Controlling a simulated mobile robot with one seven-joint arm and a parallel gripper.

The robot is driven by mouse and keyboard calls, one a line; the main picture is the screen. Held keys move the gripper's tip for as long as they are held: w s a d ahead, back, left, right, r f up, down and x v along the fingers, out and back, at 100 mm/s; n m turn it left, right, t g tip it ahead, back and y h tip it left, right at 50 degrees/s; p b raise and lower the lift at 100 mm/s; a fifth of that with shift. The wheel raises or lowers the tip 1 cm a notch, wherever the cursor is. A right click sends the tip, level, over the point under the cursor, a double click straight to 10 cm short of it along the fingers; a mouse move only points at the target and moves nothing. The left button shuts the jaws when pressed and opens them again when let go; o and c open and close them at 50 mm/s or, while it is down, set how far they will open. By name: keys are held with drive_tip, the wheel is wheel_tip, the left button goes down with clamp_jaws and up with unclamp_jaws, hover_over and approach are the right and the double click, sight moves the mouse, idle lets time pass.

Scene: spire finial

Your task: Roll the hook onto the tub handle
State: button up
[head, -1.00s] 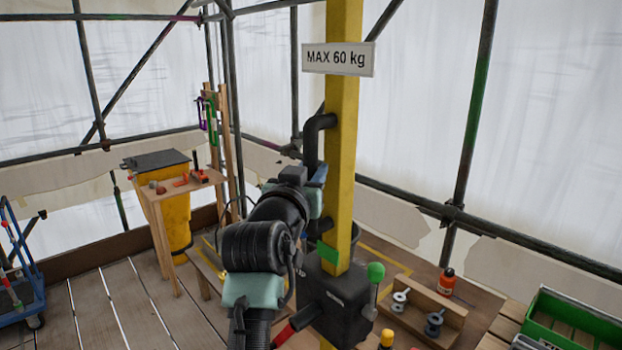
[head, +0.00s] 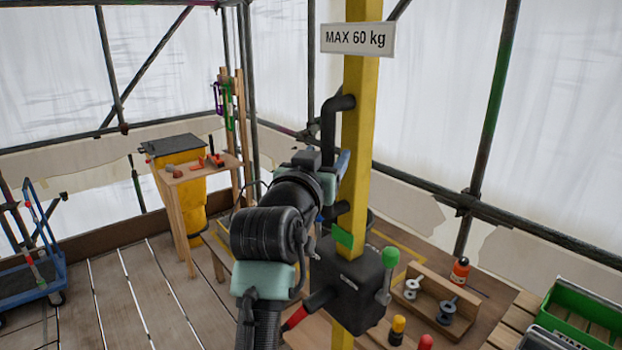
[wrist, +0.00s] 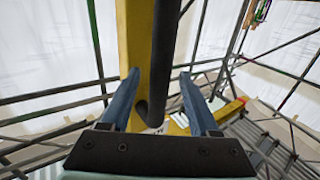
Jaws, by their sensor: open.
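My gripper (head: 338,168) is beside the yellow post (head: 361,120), partly hidden by my own arm. In the wrist view its two blue fingers (wrist: 160,88) are apart. A black bent handle bar (wrist: 164,55) shows between them, beside the yellow post; I cannot tell whether they touch it. This bar also shows in the head view (head: 329,115), bent out from the post.
A black winch box (head: 347,285) on the post has a green-knobbed lever (head: 388,270) and a red-gripped crank (head: 296,318). A wooden rack (head: 432,300) and a green crate (head: 585,315) are at the right. A small table (head: 190,172) and blue trolley (head: 35,270) stand left.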

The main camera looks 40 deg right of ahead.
drive_tip(key=b+v, duration=0.3)
drive_tip(key=v, duration=0.8)
drive_tip(key=shift+b, duration=0.35)
drive_tip(key=shift+s+a, duration=0.1)
drive_tip(key=shift+s, duration=0.05)
drive_tip(key=s+a+r+n+t+y, duration=0.5)
drive_tip(key=a+r+t+y, duration=0.2)
drive_tip(key=a, duration=0.5)
drive_tip(key=s+a+r+n+t+y, duration=0.5)
drive_tip(key=a+r+t+y, duration=0.2)
drive_tip(key=a, duration=0.6)
wheel_tip(320, 180, up, 3)
drive_tip(key=shift+s+r+t, duration=0.25)
drive_tip(key=shift+s+t, duration=0.15)
drive_tip(key=shift+t, duration=0.8)
